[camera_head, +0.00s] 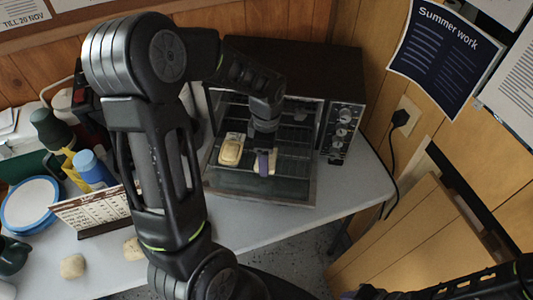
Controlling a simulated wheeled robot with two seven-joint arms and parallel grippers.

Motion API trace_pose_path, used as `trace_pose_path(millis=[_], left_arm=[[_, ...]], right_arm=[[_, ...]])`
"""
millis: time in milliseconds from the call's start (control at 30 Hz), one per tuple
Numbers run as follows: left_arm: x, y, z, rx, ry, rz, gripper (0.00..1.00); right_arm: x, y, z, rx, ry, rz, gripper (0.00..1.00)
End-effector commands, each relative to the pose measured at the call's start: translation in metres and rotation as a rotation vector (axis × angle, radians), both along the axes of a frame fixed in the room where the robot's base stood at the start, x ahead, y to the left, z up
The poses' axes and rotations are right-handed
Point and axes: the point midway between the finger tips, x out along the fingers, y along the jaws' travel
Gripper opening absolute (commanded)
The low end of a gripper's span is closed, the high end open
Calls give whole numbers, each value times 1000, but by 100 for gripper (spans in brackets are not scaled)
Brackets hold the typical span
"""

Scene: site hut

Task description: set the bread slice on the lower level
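A dark toaster oven (345,72) stands at the back of the table with its glass door (262,187) folded down. My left arm reaches in from above, and its gripper (264,162) is at the oven's open front. A pale bread slice (271,161) shows on both sides of the near finger, and the gripper looks shut on it; the far finger is hidden. A second yellowish, bread-like piece (230,151) lies left of the gripper on the rack. The oven's levels are hard to tell apart. My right gripper (362,293) is only partly visible at the bottom edge.
A calendar stand (94,212), a blue-rimmed plate (30,204), a blue-capped bottle (90,168) and small round buns (73,266) are on the left of the table. My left arm hides the middle. A cable (391,165) hangs at the right, and bare table lies right of the door.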

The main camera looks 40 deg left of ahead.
Motion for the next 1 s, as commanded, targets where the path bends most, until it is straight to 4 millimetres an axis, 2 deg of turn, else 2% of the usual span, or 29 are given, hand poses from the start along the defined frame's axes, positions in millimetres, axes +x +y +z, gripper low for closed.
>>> trace_pose_path(millis=[33, 200, 467, 633, 767, 1000], left_arm=[[0, 0, 0, 0, 0, 0, 82], [0, 0, 0, 0, 0, 0, 95], [0, 0, 1, 0, 0, 0, 95], [1, 0, 10, 0, -3, 0, 95], [1, 0, 29, 0, -4, 1, 95], [2, 0, 79, 1, -6, 0, 95]], right_arm=[[0, 0, 1, 0, 0, 0, 36], [0, 0, 1, 0, 0, 0, 36], [0, 0, 1, 0, 0, 0, 36], [0, 0, 3, -1, 0, 0, 36], [0, 0, 1, 0, 0, 0, 36], [0, 0, -2, 1, -1, 1, 36]])
